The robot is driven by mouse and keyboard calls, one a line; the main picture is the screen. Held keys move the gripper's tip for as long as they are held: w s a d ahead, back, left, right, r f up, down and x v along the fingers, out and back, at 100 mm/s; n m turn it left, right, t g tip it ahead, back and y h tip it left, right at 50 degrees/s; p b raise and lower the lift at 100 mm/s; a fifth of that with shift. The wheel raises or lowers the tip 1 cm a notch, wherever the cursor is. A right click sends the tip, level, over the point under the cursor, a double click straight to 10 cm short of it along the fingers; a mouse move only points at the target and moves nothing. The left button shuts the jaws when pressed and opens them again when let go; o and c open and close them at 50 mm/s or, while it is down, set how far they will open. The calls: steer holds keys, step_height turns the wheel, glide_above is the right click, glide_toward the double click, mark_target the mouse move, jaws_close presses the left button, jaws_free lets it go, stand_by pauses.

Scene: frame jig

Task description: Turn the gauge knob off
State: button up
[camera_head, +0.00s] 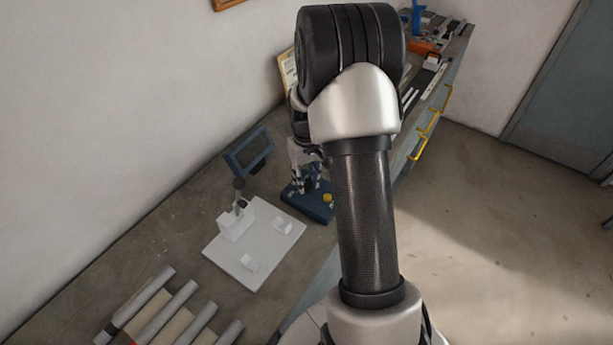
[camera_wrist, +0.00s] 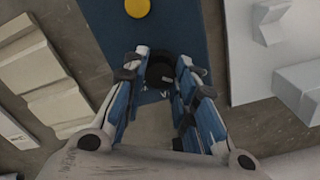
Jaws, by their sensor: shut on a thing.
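A dark blue box (camera_head: 291,204), likely the gauge base, sits on the bench, and its flat blue face also shows in the wrist view (camera_wrist: 182,36). A round yellow button (camera_wrist: 137,8) is on its face. A dark knob (camera_wrist: 160,73) stands on the same face, nearer my wrist. My gripper (camera_wrist: 161,66) has its blue and grey fingers on either side of the knob and is shut on it. In the head view my gripper (camera_head: 309,188) is over the box, partly hidden by my arm. Any mark showing the knob's setting cannot be made out.
A white plate (camera_head: 250,268) with a toggle clamp (camera_head: 239,194) and small blocks lies close beside the box. A blue-framed display (camera_head: 248,152) stands behind. Several grey tubes (camera_head: 180,310) lie at lower left. The wall borders the bench's far left side.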

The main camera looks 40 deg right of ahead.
mark_target(306, 182)
steer(key=shift+n, duration=0.8)
steer(key=o, duration=1.1)
step_height(306, 182, up, 12)
steer(key=shift+r, duration=0.1)
stand_by(0.4)
